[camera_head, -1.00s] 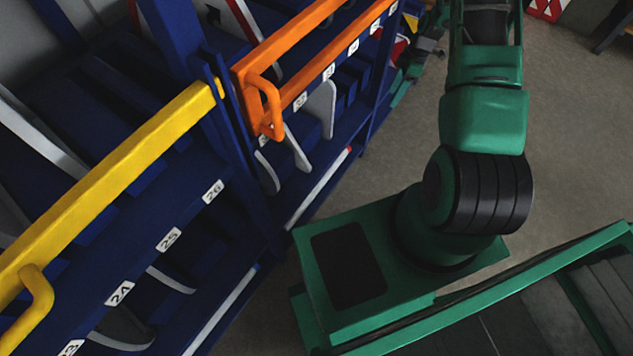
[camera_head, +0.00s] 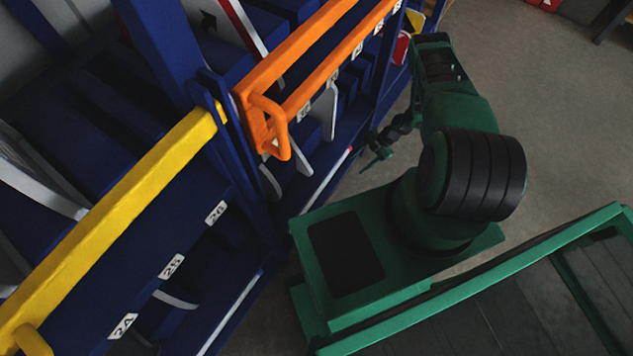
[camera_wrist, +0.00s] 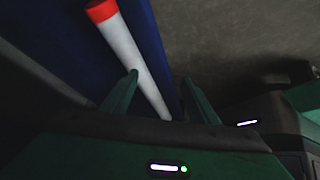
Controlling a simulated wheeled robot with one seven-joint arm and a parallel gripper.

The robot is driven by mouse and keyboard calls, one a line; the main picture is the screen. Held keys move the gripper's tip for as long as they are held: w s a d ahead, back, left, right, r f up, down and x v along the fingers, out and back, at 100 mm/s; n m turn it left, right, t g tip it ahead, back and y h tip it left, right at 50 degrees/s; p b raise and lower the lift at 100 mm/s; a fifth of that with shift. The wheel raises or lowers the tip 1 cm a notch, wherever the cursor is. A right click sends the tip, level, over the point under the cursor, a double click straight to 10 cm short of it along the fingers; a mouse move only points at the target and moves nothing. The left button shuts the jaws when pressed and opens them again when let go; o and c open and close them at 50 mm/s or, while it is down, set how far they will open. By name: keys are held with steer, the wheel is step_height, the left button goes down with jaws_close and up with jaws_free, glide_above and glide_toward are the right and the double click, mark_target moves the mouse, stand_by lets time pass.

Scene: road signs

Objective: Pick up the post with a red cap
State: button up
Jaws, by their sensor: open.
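The white post with a red cap (camera_head: 327,186) lies along the bottom edge of the blue rack, its red end toward the back. In the wrist view the post (camera_wrist: 135,58) runs from its red cap (camera_wrist: 102,11) at the top down between my two fingers, its lower part hidden behind my gripper's body. My gripper (camera_wrist: 160,80) is open, and the left fingertip overlaps the post's edge in the picture. In the head view my gripper (camera_head: 377,158) is just right of the post's red end. Contact cannot be told.
The blue rack (camera_head: 180,240) fills the left, with a yellow bar (camera_head: 120,205) and orange bars with a handle (camera_head: 268,120) above the post. Another white post (camera_head: 235,305) lies farther left along the rack. Bare floor (camera_head: 545,120) is at the right.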

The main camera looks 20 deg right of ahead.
step_height(320, 180, down, 3)
steer(key=s+a, duration=0.2)
glide_toward(324, 183)
steer(key=shift+n+y, duration=0.3)
steer(key=shift+n, duration=0.1)
steer(key=x, duration=0.4)
steer(key=shift+a+f, duration=0.15)
steer(key=shift+f, duration=0.3)
steer(key=shift+a+r+x, duration=0.1)
steer(key=shift+x, duration=1.3)
steer(key=shift+a+r+x, duration=0.1)
steer(key=shift+a+x, duration=0.05)
steer(key=shift+x, duration=1.2)
steer(key=shift+w, duration=0.1)
steer(key=shift+c, duration=0.3)
jaws_close()
